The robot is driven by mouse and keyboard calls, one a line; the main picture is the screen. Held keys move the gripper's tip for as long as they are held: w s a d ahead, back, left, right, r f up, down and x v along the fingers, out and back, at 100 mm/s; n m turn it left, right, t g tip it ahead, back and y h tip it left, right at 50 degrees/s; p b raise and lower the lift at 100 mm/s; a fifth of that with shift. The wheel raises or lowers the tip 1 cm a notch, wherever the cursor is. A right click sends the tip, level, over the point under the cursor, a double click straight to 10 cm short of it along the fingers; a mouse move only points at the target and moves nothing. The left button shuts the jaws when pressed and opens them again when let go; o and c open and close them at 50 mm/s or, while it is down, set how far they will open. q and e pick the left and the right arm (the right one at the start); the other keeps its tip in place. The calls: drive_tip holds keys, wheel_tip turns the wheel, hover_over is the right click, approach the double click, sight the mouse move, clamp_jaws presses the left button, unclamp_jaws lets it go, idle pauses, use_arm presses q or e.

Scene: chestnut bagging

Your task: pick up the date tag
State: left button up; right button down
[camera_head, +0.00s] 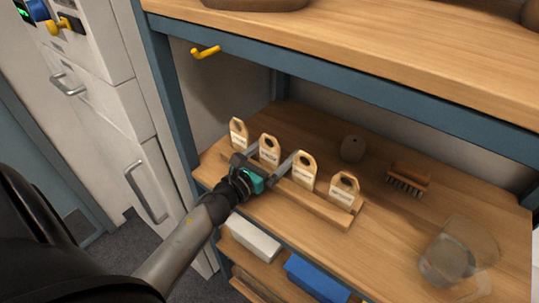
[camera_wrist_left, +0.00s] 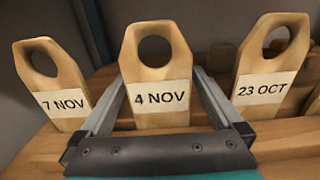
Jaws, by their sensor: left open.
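Several wooden date tags with holed tops stand upright in a wooden rack (camera_head: 315,203) on the shelf. In the left wrist view they read 7 NOV (camera_wrist_left: 58,92), 4 NOV (camera_wrist_left: 157,75) and 23 OCT (camera_wrist_left: 270,72). In the head view these are the first (camera_head: 238,133), second (camera_head: 270,151) and third (camera_head: 304,172) from the left. A fourth tag (camera_head: 344,189) stands at the right end, its label too small to read. My left gripper (camera_head: 275,153) is open, its fingers on either side of the 4 NOV tag. My right gripper is not in view.
A brown round object (camera_head: 352,149), a brush (camera_head: 409,178) and a clear container (camera_head: 459,253) stand on the shelf to the right. An upper shelf (camera_head: 400,50) with a blue frame hangs above. White and blue boxes (camera_head: 315,277) lie below.

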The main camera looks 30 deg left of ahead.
use_arm(q)
drive_tip(key=shift+w, duration=0.2)
drive_tip(key=shift+c, duration=0.4)
drive_tip(key=c, duration=1.1)
